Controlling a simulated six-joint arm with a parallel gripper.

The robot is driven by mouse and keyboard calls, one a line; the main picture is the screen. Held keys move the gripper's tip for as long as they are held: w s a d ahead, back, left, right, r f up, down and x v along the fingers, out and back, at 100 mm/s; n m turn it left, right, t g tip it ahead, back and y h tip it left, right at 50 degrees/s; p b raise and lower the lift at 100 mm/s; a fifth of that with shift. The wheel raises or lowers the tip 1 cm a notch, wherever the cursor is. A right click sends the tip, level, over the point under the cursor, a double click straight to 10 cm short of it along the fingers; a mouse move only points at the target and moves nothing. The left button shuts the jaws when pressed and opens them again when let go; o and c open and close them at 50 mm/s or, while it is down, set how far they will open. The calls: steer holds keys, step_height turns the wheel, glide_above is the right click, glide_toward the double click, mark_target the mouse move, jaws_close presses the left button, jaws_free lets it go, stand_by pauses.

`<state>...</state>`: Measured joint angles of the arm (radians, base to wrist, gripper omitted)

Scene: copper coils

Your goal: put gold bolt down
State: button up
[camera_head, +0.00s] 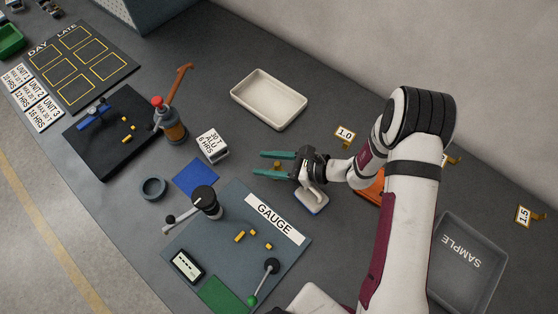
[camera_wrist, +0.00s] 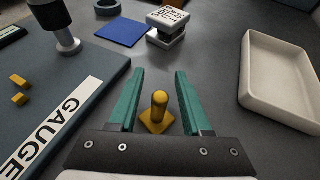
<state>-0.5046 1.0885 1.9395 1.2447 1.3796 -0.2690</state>
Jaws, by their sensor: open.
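The gold bolt (camera_wrist: 158,108) is upright between my gripper's green fingers in the wrist view, with its square end downward. It appears to stand on the dark table, with a gap to the finger on each side. In the head view it is a small gold spot (camera_head: 277,163) between the fingers. My gripper (camera_head: 260,163) is open, low over the table, pointing left in the head view. Its fingers also frame the bolt in the wrist view (camera_wrist: 159,73). The palm lies close behind the bolt.
A cream tray (camera_head: 268,124) lies beyond the gripper. A white labelled block (camera_head: 212,145) and blue square (camera_head: 196,178) are to its left. The GAUGE board (camera_head: 210,244) carries small gold pieces, a lever and a black-topped post. A white-handled item (camera_head: 311,203) sits under my wrist.

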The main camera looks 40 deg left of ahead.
steer(key=shift+r, duration=0.2)
steer(key=v, duration=1.2)
steer(key=shift+w+f, duration=0.1)
steer(key=s+d+r+n+h, duration=0.6)
steer(key=d+r, duration=0.4)
steer(key=r, duration=0.3)
steer(key=s+d+r+n+t+h, duration=0.1)
steer(key=s+d+r+t+h, duration=0.1)
steer(key=s+d+t+h, duration=0.2)
steer(key=s+d, duration=0.3)
steer(key=d, duration=0.5)
steer(key=shift+s+r+n+t+h, duration=0.2)
steer(key=shift+r+n+t+h, duration=0.1)
steer(key=shift+r+n+t, duration=0.1)
stand_by(3.6)
